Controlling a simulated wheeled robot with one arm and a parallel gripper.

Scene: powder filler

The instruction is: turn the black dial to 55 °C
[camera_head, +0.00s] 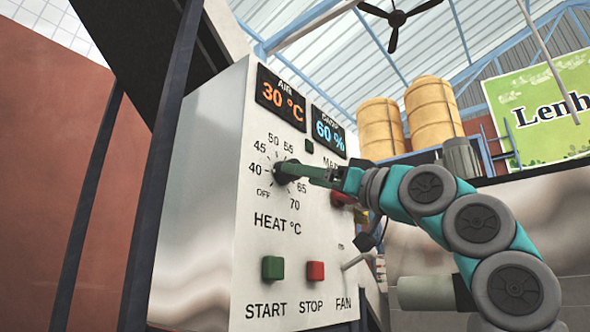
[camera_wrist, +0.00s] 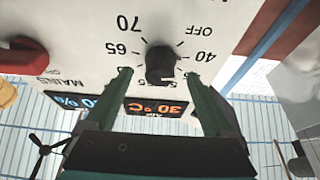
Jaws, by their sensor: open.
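The black dial (camera_head: 281,173) is on the white panel, inside a ring of numbers from OFF and 40 to 70 marked HEAT °C. It also shows in the wrist view (camera_wrist: 160,62), where the panel appears upside down. Where its pointer stands is not clear. My gripper (camera_head: 294,171) reaches in from the right at the dial. In the wrist view my gripper (camera_wrist: 157,76) is open, one green finger on each side of the dial, with gaps visible. The fingers partly cover the lower numbers there. The air display (camera_head: 281,97) reads 30 °C.
A second display (camera_head: 328,130) reads 60 %. A red MAINS knob (camera_wrist: 22,57) sits beside the dial. Below are a green START button (camera_head: 273,268), a red STOP button (camera_head: 316,271) and a FAN lever (camera_head: 356,261). A dark post (camera_head: 160,170) stands left of the panel.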

